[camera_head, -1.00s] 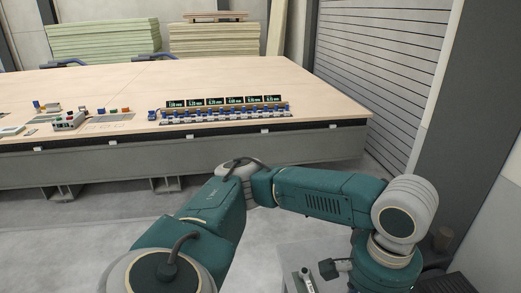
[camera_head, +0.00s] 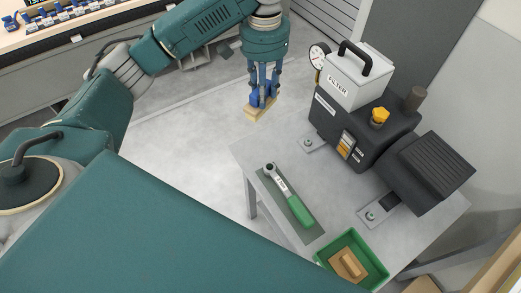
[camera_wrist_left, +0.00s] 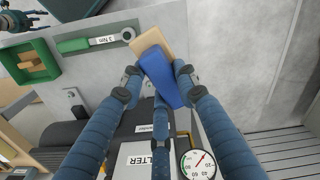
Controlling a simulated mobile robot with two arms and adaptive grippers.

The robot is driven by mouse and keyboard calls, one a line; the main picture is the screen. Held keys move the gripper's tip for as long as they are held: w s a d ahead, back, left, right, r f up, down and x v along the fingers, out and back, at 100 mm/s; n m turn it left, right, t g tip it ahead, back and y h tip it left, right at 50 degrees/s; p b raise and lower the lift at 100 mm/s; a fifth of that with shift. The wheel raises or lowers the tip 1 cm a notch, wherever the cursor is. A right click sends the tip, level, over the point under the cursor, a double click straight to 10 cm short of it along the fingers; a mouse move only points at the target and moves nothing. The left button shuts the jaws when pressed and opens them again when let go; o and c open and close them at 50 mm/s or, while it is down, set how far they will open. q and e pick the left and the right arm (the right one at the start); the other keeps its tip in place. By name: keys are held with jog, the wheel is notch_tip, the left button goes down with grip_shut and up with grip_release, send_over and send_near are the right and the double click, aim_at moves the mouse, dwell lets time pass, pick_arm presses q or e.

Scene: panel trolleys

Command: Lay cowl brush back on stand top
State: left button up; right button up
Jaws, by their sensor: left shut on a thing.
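My left gripper (camera_head: 261,101) is shut on the cowl brush (camera_head: 257,115), a blue and tan block. It hangs in the air beside the far left corner of the grey stand top (camera_head: 262,150). In the left wrist view, the brush (camera_wrist_left: 152,45) shows its tan part outermost and its blue part between the fingers of the left gripper (camera_wrist_left: 160,80).
The stand carries a dark pump (camera_head: 362,128) with a white filter box (camera_head: 357,80) and gauge (camera_head: 318,56), a green-handled torque wrench (camera_head: 297,206), and a green tray (camera_head: 375,262) holding a tan block (camera_head: 347,265). Bare top lies left of the pump.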

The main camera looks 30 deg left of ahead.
aim_at(263, 112)
pick_arm(q)
jog(key=shift+w+f+p, duration=0.1)
jog(key=shift+f+p, duration=0.45)
jog(key=shift+f, duration=9.45)
pick_arm(e)
jog(key=shift+w+a+r, duration=0.25)
jog(key=shift+w+r, duration=0.25)
jog(key=shift+w, duration=0.1)
pick_arm(q)
jog(key=shift+f, duration=0.1)
pick_arm(e)
jog(key=shift+r, duration=0.1)
pick_arm(q)
jog(key=o, duration=1.1)
pick_arm(e)
jog(key=shift+d, duration=0.15)
jog(key=shift+d, duration=0.1)
pick_arm(q)
jog(key=shift+r, duration=0.2)
notch_tip(263, 112, up, 12)
jog(key=shift+f+b, duration=0.1)
jog(key=shift+b, duration=0.4)
pick_arm(e)
jog(key=shift+f, duration=0.6)
